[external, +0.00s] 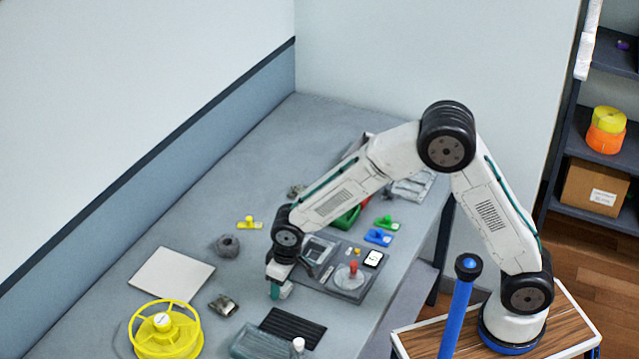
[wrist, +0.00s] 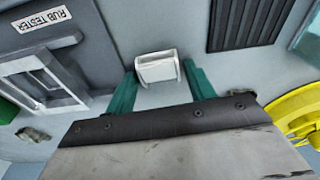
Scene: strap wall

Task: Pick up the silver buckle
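A small pale silver piece with a lipped edge, seemingly the silver buckle (wrist: 157,69), lies in front of my fingertips in the wrist view. My gripper (wrist: 159,72) has its two green fingers apart, one on each side of it, with what look like narrow gaps. Whether the fingers touch it is hard to tell. In the external view my gripper (external: 280,291) points down, low over the grey bench, and largely hides the piece. A separate dull metallic piece (external: 223,305) lies on the bench to the left of my gripper.
The grey rub tester panel (wrist: 60,73) is left of my gripper in the wrist view. A black ribbed mat (external: 293,328) lies close by. A yellow reel (external: 166,331) and a white sheet (external: 171,274) are further left in the external view. Open bench (external: 190,235) lies beyond.

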